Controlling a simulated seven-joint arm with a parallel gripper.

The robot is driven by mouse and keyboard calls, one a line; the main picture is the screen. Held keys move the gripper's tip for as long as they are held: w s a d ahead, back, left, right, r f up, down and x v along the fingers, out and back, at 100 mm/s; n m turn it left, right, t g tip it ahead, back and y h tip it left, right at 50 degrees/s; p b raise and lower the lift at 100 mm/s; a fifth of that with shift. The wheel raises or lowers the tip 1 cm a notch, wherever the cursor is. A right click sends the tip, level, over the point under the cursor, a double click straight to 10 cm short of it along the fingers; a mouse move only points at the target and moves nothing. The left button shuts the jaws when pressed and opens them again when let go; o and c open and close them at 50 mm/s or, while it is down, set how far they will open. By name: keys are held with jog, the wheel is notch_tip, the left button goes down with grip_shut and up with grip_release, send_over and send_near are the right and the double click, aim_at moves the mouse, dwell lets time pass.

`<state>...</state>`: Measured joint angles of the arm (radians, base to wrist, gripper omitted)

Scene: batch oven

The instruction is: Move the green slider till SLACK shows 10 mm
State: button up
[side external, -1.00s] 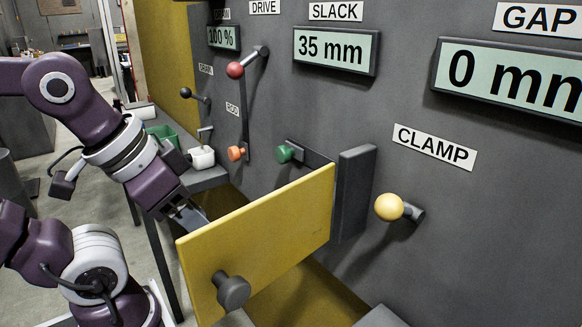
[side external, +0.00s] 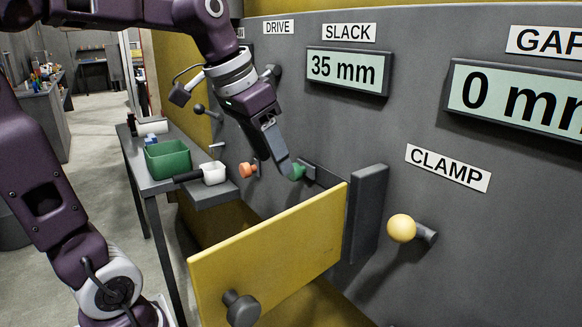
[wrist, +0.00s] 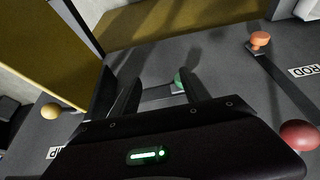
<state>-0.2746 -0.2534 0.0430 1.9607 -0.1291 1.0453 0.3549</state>
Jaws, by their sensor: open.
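The green slider knob (side external: 297,172) sits on its short dark track on the grey panel, above the yellow door. The SLACK display (side external: 347,70) reads 35 mm. My gripper (side external: 288,168) is at the knob, its fingers pointing down toward it and partly covering it. In the wrist view the two fingers of my gripper (wrist: 162,88) are apart. The green knob (wrist: 180,78) shows at the gap between them, close to the right finger, which hides part of it. I cannot tell whether a finger touches the knob.
An orange knob (side external: 248,170) is just left of the green one. The open yellow door (side external: 270,250) juts out below. A yellow CLAMP ball (side external: 401,228) is to the right. The GAP display (side external: 515,95) reads 0 mm. A green bin (side external: 167,161) stands on the side table.

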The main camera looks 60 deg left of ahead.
send_near(299, 171)
jog(key=a+f, duration=0.2)
jog(key=x, duration=0.7)
jog(key=shift+w+d+r, duration=0.1)
jog(key=shift+w+d, duration=0.1)
jog(key=shift+w, duration=0.05)
grip_shut()
dwell(0.7)
